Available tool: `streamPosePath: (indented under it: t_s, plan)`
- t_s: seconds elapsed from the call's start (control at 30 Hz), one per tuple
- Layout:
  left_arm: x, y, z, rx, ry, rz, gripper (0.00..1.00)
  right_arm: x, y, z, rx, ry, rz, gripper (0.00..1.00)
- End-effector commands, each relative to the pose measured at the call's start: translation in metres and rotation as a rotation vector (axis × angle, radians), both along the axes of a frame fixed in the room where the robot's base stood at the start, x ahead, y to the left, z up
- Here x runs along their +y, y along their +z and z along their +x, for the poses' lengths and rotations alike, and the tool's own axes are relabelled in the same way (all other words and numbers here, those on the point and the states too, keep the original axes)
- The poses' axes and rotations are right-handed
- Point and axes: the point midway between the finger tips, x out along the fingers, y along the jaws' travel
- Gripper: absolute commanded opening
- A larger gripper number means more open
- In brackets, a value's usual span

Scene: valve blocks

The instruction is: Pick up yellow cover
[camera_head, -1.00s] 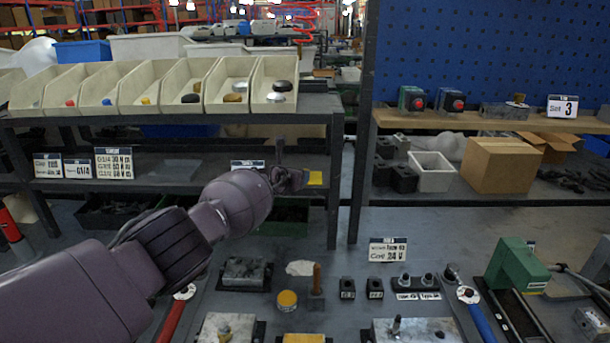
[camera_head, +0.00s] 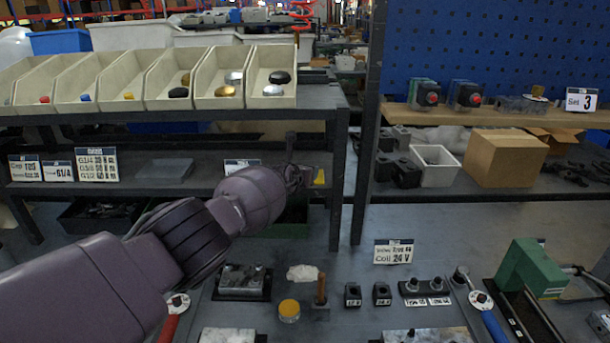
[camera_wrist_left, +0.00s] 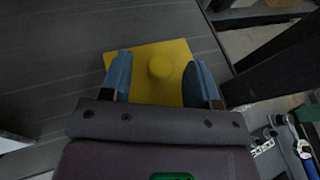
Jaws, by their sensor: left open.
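The yellow cover (camera_wrist_left: 158,90) is a flat square plate with a round knob, seen in the left wrist view on a dark shelf. In the head view a small part of it (camera_head: 320,177) shows at the right end of the lower shelf. My left gripper (camera_wrist_left: 162,75) is open, with one blue-grey finger on each side of the knob and over the plate. From this view I cannot tell whether the fingers touch the cover. In the head view my left gripper (camera_head: 296,172) hides most of the cover. My right gripper is not in view.
The dark shelf (camera_head: 190,185) has a post (camera_head: 340,180) close to the right of my gripper. An upper shelf with cream bins (camera_head: 270,80) is above. The workbench below holds a round yellow cap (camera_head: 289,309), several blocks and tools.

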Motion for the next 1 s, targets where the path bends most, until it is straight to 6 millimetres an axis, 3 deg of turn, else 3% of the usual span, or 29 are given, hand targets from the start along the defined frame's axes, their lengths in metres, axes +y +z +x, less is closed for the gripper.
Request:
streamPosePath:
  t_s: [0.13, 0.4, 0.5, 0.77, 1.0]
  plan:
    - [0.000, 0.000, 0.000, 0.000, 0.000, 0.000, 0.55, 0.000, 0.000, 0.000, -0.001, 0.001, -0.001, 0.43]
    - [0.000, 0.000, 0.000, 0.000, 0.000, 0.000, 0.14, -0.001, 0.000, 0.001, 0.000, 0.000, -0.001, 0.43]
    - [0.000, 0.000, 0.000, 0.000, 0.000, 0.000, 0.03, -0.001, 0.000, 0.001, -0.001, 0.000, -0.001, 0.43]
    - [0.001, 0.002, 0.001, -0.001, 0.000, 0.000, 0.03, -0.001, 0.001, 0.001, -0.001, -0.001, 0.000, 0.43]
    - [0.010, 0.016, 0.006, -0.003, 0.000, 0.000, 0.03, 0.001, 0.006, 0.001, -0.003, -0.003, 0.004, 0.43]
